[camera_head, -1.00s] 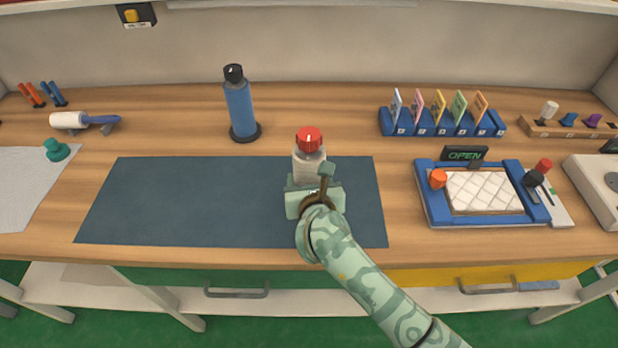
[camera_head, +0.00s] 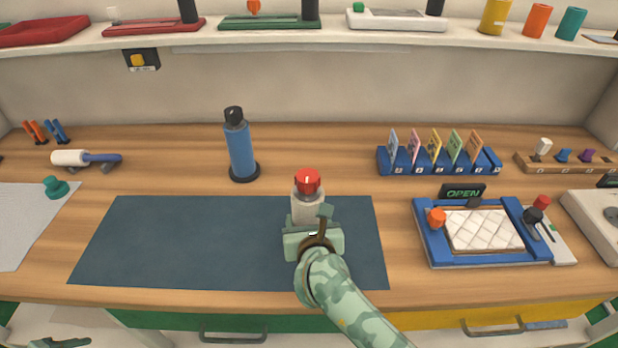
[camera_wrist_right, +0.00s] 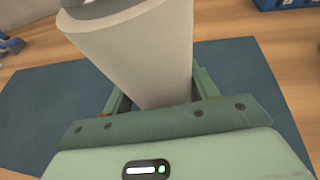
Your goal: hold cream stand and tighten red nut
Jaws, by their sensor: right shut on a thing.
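The cream stand (camera_head: 307,208) is upright on the dark blue mat, right of its middle. The red nut (camera_head: 307,181), with a white mark, sits on its top. My right gripper (camera_head: 308,224) is shut around the stand's lower part, below the nut. The right wrist view shows the cream stand (camera_wrist_right: 150,50) between my fingers, with the nut out of frame. A small green piece of what looks like my left gripper (camera_head: 60,342) shows at the bottom left edge, away from the stand. Its fingers cannot be made out.
The mat (camera_head: 180,245) is clear left of the stand. A blue bottle (camera_head: 240,150) stands behind it. On the right are a blue-framed tray (camera_head: 430,245) with a white quilted pad and a blue card rack (camera_head: 440,160). A shelf (camera_head: 330,36) runs above.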

